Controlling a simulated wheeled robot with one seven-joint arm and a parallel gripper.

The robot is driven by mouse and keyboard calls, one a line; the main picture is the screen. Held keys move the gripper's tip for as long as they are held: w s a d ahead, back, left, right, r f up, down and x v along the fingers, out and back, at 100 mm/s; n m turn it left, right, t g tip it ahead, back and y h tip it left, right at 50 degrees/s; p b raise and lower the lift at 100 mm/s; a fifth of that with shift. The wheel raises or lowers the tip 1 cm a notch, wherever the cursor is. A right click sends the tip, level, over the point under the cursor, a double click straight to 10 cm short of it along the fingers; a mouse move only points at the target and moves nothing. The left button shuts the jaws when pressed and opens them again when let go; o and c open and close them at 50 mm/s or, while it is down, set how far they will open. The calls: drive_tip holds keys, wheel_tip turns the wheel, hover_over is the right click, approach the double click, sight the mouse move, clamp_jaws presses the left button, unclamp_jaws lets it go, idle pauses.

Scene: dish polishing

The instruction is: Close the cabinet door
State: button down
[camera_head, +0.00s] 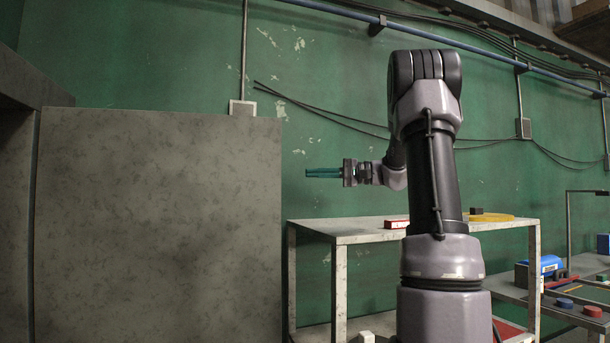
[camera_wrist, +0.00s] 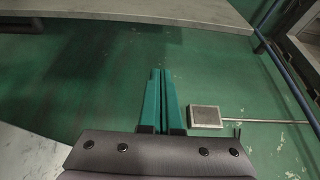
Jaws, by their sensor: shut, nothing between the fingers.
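The cabinet door (camera_head: 158,220) is a large mottled grey panel standing open at the left of the head view. Its left edge meets the dark cabinet body (camera_head: 15,200). My gripper (camera_head: 308,173), with teal fingers, points left just right of the door's free edge, below its top. A gap shows between the fingertips and the door in the head view. In the wrist view the fingers (camera_wrist: 162,72) are pressed together and empty, and a grey panel, apparently the door (camera_wrist: 130,12), spans the top beyond them. The inside of the cabinet is hidden by the door.
A grey shelf table (camera_head: 365,230) stands below my arm, with a red-and-white box (camera_head: 396,224) and a yellow disc (camera_head: 492,217) on it. A green wall (camera_head: 320,60) with cables is behind. A lower cluttered bench (camera_head: 575,300) is at right.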

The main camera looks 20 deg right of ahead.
drive_tip(key=a, duration=0.9)
drive_tip(key=shift+a, duration=0.15)
drive_tip(key=shift+s, duration=0.15)
